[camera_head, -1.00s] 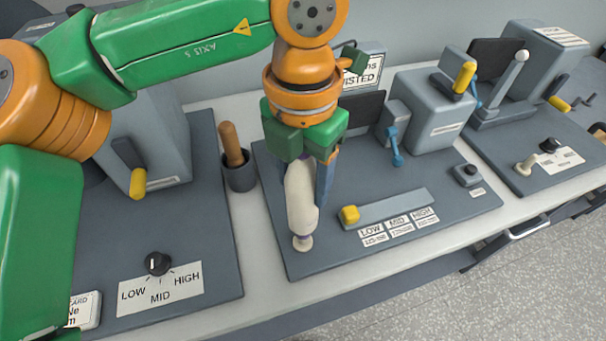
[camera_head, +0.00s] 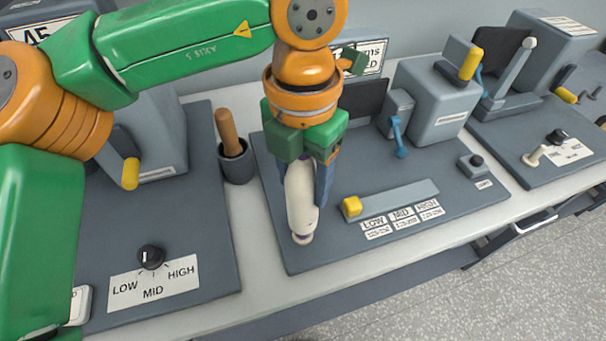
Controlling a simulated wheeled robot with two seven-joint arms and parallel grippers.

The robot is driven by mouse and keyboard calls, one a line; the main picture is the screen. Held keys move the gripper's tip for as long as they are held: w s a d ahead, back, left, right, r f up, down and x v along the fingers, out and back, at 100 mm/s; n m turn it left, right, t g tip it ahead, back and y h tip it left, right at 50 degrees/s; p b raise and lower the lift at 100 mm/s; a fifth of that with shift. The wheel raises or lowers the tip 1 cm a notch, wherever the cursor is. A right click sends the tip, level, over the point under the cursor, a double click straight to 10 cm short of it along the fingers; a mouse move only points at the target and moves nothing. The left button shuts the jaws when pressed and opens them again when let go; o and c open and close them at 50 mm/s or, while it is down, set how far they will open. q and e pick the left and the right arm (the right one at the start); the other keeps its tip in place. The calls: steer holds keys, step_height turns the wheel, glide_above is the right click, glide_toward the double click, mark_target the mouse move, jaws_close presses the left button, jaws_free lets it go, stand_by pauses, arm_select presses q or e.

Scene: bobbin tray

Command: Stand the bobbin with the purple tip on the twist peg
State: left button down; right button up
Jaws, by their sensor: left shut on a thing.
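My left gripper (camera_head: 306,192) points down over the middle machine's grey base plate. It is shut on a white bobbin (camera_head: 301,208), held upright. A thin purple band shows near the bobbin's lower end, above a pale foot. I cannot tell whether the foot touches the plate or hangs just above it. I cannot make out the twist peg; it may be hidden behind the gripper or bobbin. My right gripper is not in view.
A yellow-ended slider bar (camera_head: 400,200) with LOW, MID, HIGH labels lies right of the bobbin. A dark cup with a wooden-handled tool (camera_head: 237,163) stands left. A blue lever (camera_head: 398,137) and grey housing (camera_head: 432,105) stand behind. The front bench strip is clear.

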arm_select(q)
steer(key=shift+f, duration=0.2)
steer(key=shift+c, duration=0.5)
jaws_free()
steer(key=shift+r, duration=0.1)
step_height(320, 180, up, 7)
steer(key=shift+r+p, duration=0.1)
steer(key=shift+p, duration=0.2)
